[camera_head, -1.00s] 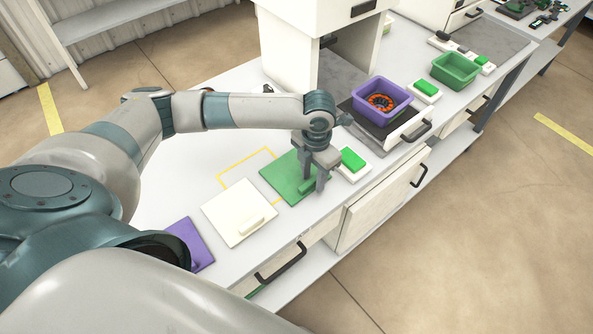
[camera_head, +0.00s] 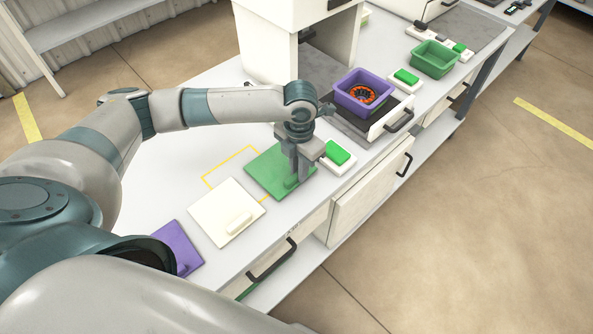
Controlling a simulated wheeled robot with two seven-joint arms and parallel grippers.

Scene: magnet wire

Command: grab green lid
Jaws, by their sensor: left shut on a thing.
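The green lid (camera_head: 268,172) is a flat square plate with a raised handle. It lies on the white bench, partly over a yellow outline. My left gripper (camera_head: 293,178) points down over the lid's right part and is shut on its handle. The fingers hide part of the handle. The lid looks flat on the bench; I cannot tell whether it is lifted at all. My right gripper is not in view.
A white lid (camera_head: 222,216) and a purple lid (camera_head: 176,246) lie to the left. A green-button box (camera_head: 338,157) stands close right of the gripper. A purple bin (camera_head: 361,94) with an orange-red coil (camera_head: 364,93) and a green bin (camera_head: 435,59) stand farther back.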

